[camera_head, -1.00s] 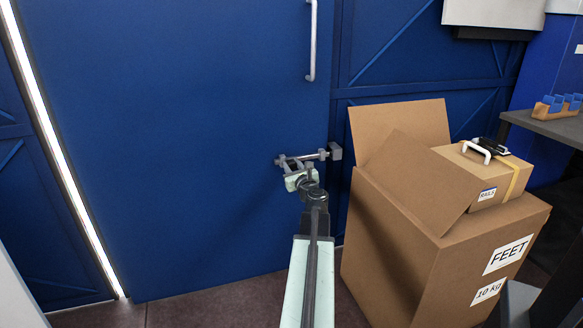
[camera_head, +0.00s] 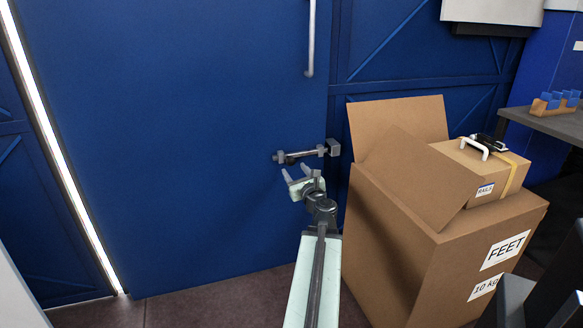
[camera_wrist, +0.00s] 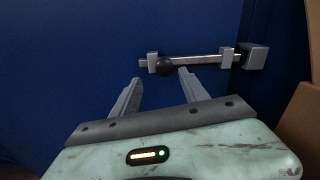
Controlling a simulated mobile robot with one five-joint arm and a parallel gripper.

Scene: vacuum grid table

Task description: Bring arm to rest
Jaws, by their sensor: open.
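My gripper (camera_head: 294,173) is open and empty in the head view, just below and in front of a grey sliding latch (camera_head: 302,154) on a blue door (camera_head: 190,110). In the wrist view my gripper's two fingers (camera_wrist: 158,86) are spread apart, pointing at the latch. The latch bar (camera_wrist: 205,59) with its dark round knob (camera_wrist: 165,67) lies beyond the fingertips, apart from them. The bar runs into a grey block (camera_wrist: 254,57) at the right. My arm reaches up from the bottom of the head view.
A large cardboard box (camera_head: 400,255) marked FEET stands close to the right of my arm. A smaller box (camera_head: 478,172) marked RAILS sits on it. A white vertical handle (camera_head: 311,40) is above the latch. Bare floor (camera_head: 200,310) shows at the lower left.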

